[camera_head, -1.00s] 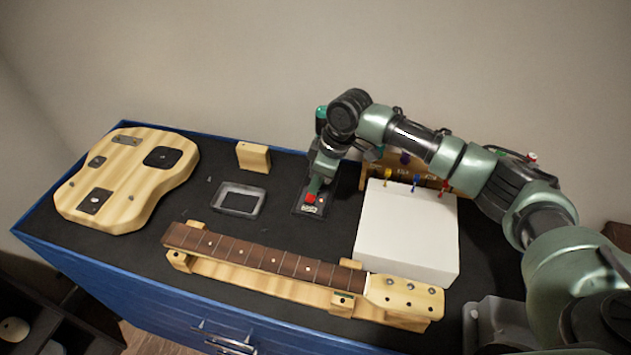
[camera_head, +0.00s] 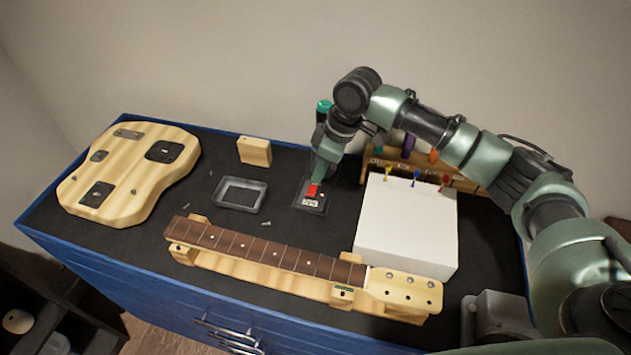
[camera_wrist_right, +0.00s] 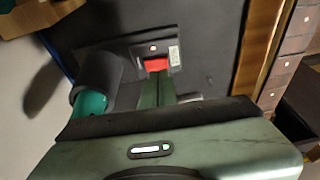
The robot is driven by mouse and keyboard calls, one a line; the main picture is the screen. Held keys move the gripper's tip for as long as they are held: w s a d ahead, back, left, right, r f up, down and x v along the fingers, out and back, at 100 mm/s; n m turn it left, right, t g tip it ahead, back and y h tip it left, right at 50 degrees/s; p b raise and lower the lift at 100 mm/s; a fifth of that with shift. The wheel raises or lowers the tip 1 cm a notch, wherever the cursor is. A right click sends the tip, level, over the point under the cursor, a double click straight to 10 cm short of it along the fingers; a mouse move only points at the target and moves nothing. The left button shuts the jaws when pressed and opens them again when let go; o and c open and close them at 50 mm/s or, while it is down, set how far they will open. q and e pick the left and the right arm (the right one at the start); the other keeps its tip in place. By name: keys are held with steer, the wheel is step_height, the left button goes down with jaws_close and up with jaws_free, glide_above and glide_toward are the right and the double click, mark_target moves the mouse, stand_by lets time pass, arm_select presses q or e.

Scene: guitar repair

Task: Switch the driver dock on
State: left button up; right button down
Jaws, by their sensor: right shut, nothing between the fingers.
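The driver dock is a black plate (camera_head: 312,204) on the dark bench top, with a red switch (camera_head: 313,190). A dark round holder (camera_wrist_right: 98,80) with a green-handled driver (camera_wrist_right: 90,103) stands at the dock's left in that view. My right gripper (camera_head: 318,177) is shut and empty, tips down at the red switch. Its fingertips (camera_wrist_right: 156,84) partly cover the switch's edge; contact cannot be told. My left gripper is out of view.
A white box (camera_head: 405,225) and a wooden rack (camera_head: 400,170) of coloured tools stand right of the dock. A guitar neck (camera_head: 270,255) on wooden supports lies in front, a grey tray (camera_head: 240,207) and wooden block (camera_head: 254,151) to the left, a guitar body (camera_head: 128,175) farther left.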

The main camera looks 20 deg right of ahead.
steer(key=v, duration=0.3)
steer(key=shift+s+r, duration=0.1)
steer(key=shift+r, duration=0.15)
